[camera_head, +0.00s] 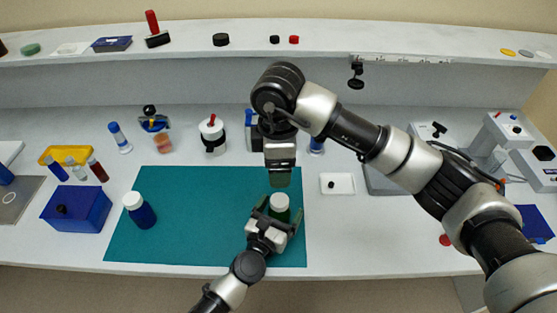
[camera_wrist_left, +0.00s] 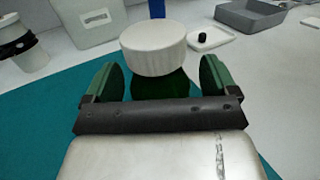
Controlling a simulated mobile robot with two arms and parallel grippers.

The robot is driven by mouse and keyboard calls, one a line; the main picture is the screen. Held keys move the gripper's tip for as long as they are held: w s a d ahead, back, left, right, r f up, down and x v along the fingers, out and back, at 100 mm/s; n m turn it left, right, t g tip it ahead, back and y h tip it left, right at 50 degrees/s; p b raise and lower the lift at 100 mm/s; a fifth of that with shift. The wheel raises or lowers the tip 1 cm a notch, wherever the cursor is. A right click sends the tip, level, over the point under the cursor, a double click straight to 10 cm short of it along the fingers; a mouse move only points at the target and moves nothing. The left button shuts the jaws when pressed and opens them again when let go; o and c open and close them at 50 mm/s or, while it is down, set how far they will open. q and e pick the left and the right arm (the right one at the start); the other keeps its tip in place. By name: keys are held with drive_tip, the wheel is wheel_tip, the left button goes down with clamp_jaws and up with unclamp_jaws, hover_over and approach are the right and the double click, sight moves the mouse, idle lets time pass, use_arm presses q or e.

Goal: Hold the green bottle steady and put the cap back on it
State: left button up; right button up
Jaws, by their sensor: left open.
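The green bottle (camera_head: 280,214) stands on the teal mat (camera_head: 200,250), near the mat's right side. A white ribbed cap (camera_head: 280,201) sits on top of it; I cannot tell how tightly. In the left wrist view the cap (camera_wrist_left: 153,48) hides most of the dark green bottle (camera_wrist_left: 165,87). My left gripper (camera_head: 279,211) is open, with its green-padded fingers on either side of the bottle and apart from it. My right gripper (camera_head: 280,178) points down just behind and above the cap, apart from it. Its finger gap is not clear.
A blue bottle with a white cap (camera_head: 140,212) stands on the mat's left part. A blue box (camera_head: 77,208) is left of the mat. A small white tray (camera_head: 338,184) with a black piece lies to the right. The mat's middle is clear.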

use_arm(q)
drive_tip(key=b+v, duration=0.2)
drive_tip(key=v, duration=0.7)
drive_tip(key=shift+s+a+f, duration=0.1)
drive_tip(key=shift+s+f, duration=0.05)
drive_tip(key=shift+s, duration=0.15)
drive_tip(key=shift+s+a, duration=0.25)
drive_tip(key=shift+s, duration=0.25)
drive_tip(key=shift+s, duration=0.1)
